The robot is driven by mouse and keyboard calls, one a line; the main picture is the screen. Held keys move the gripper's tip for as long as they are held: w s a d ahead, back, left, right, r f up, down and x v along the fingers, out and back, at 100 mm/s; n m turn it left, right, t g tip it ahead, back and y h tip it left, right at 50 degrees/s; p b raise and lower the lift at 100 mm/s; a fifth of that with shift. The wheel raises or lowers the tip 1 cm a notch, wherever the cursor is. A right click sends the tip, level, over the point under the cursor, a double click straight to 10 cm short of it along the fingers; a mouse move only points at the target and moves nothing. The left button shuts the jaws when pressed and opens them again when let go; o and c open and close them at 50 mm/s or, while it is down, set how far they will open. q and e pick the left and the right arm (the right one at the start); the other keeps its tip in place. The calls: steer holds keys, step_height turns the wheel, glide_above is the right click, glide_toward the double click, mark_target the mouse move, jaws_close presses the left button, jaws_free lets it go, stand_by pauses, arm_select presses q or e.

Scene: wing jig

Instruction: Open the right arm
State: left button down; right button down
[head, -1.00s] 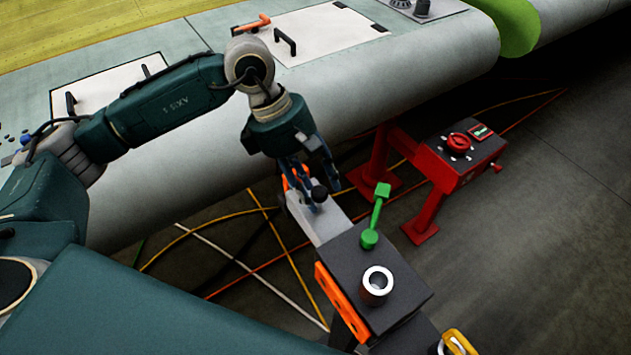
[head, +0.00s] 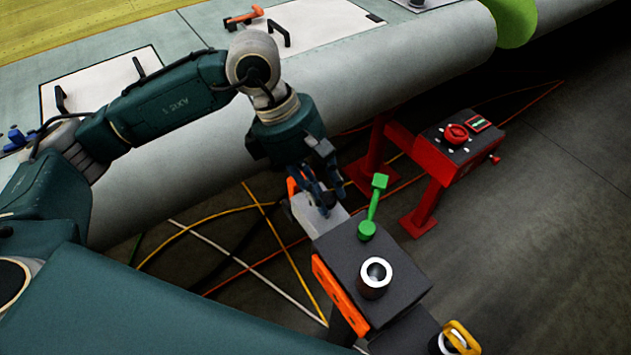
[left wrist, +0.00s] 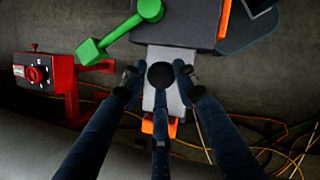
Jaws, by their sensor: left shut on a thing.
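My left gripper (head: 320,190) reaches down from the left arm beside the wing edge. Its dark fingers (left wrist: 158,90) are closed around a black round knob (left wrist: 161,74) over a light grey plate (head: 305,216). The plate joins a dark block (head: 365,262) with a green lever (head: 374,208) on top. The green lever also shows in the left wrist view (left wrist: 120,38). An orange part (head: 292,186) sits at the plate's far end, partly behind the fingers. My right gripper is not in view.
The grey wing (head: 400,70) with handled panels lies behind the gripper. A red stand (head: 440,165) with a control box is right of the plate. A ringed post (head: 375,273) and an orange bracket (head: 338,290) are on the block. Cables cross the floor.

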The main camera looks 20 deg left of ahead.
arm_select(q)
steer(key=shift+s+d, duration=0.15)
steer(key=c, duration=1.4)
jaws_free()
steer(key=shift+a, duration=0.25)
steer(key=v, duration=1.2)
